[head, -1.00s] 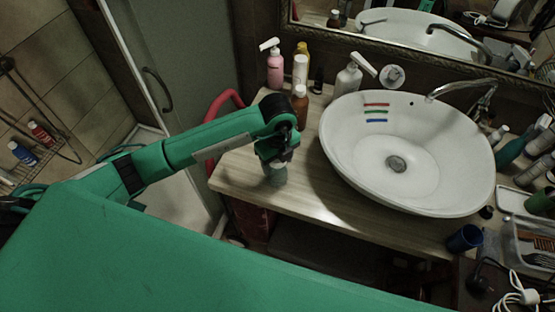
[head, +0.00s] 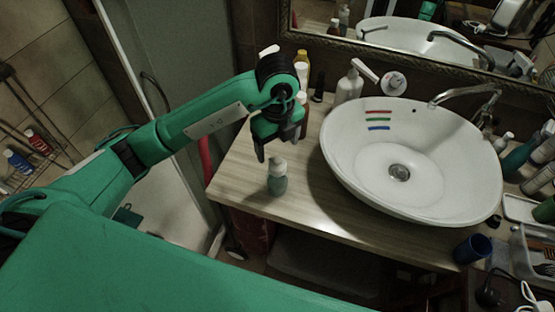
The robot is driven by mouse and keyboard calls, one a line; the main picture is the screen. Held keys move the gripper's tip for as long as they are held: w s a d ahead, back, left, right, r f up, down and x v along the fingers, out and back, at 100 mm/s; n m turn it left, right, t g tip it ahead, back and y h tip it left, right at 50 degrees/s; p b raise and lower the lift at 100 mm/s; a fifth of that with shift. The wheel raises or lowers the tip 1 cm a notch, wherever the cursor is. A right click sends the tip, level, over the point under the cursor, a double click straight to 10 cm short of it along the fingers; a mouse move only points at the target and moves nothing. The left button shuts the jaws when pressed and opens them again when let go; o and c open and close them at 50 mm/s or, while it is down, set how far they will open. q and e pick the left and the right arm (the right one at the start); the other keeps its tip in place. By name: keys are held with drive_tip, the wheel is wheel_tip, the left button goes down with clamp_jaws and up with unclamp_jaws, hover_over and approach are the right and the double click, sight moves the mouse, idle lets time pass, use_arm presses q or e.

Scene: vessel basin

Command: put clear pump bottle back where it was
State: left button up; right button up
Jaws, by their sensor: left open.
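A small translucent greenish pump bottle (head: 277,180), which looks like the clear pump bottle, stands upright on the left front part of the wooden counter (head: 245,190). My left arm hides part of the bottles at the back left of the counter. My right gripper is not in view.
The white basin (head: 340,160) fills the middle of the counter. A white pump bottle (head: 348,88) stands behind it, with a yellow-capped bottle (head: 301,60) to the left. A blue cup (head: 472,249) stands at the front right. The counter's front left is clear around the small bottle.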

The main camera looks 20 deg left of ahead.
use_arm(q)
drive_tip(key=shift+r, duration=0.9)
